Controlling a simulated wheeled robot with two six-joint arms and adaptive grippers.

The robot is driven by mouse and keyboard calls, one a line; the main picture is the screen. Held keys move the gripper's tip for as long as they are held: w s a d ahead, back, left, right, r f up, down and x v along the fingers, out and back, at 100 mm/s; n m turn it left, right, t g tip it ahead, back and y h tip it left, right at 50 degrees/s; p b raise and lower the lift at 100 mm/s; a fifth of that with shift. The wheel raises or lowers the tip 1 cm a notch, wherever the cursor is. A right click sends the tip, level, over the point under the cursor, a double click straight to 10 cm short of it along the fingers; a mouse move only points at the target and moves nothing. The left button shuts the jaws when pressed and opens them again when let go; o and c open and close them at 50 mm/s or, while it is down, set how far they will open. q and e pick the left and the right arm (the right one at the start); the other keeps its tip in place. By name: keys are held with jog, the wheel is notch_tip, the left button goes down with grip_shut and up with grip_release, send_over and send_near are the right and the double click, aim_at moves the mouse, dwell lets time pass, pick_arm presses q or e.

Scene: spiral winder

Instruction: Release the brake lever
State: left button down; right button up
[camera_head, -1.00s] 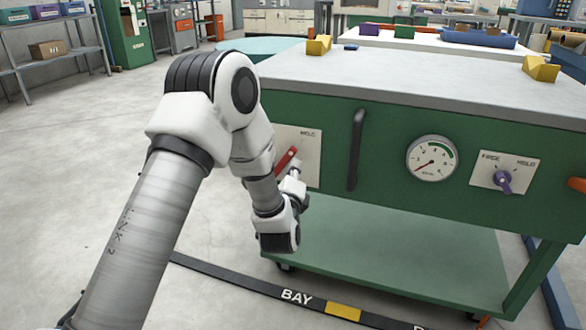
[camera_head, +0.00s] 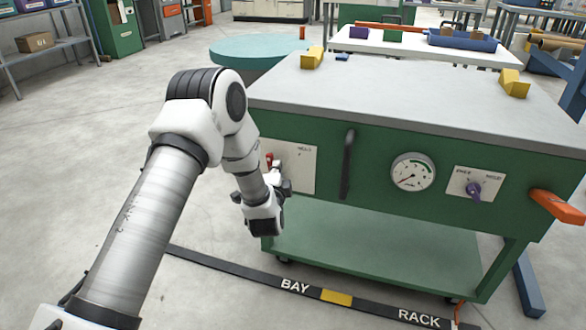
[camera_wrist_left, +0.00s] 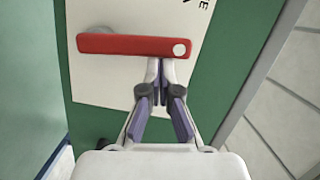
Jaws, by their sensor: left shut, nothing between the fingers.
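The red lever (camera_head: 269,159) is on a white plate (camera_head: 303,168) at the left of the green cart's front, partly hidden by my left arm. In the left wrist view the red lever (camera_wrist_left: 130,45) lies across the picture, with a pale round spot at its right end and a grey round part behind its left end. My left gripper (camera_head: 278,178) is at this plate. In the wrist view its fingertips (camera_wrist_left: 162,65) are together, empty, just below the lever's right part; I cannot tell if they touch it. My right gripper is not in view.
The green cart (camera_head: 320,190) also carries a black vertical handle (camera_head: 347,163), a gauge (camera_head: 412,172) and a purple knob (camera_head: 474,189). An orange part (camera_head: 556,205) sticks out at right. Yellow blocks (camera_head: 312,58) stand on its top. Floor at left is clear.

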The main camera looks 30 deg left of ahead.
pick_arm(q)
jog(key=a+n+p, duration=0.1)
jog(key=n+p, duration=0.1)
jog(key=a+n+p, duration=0.1)
jog(key=p, duration=0.1)
jog(key=shift+s+a+r+n+g+h, duration=0.2)
jog(key=shift+s+a+n+g+h, duration=0.1)
jog(key=shift+s+a+f+p, duration=0.1)
jog(key=shift+a+f+p, duration=0.1)
jog(key=shift+a+p, duration=0.25)
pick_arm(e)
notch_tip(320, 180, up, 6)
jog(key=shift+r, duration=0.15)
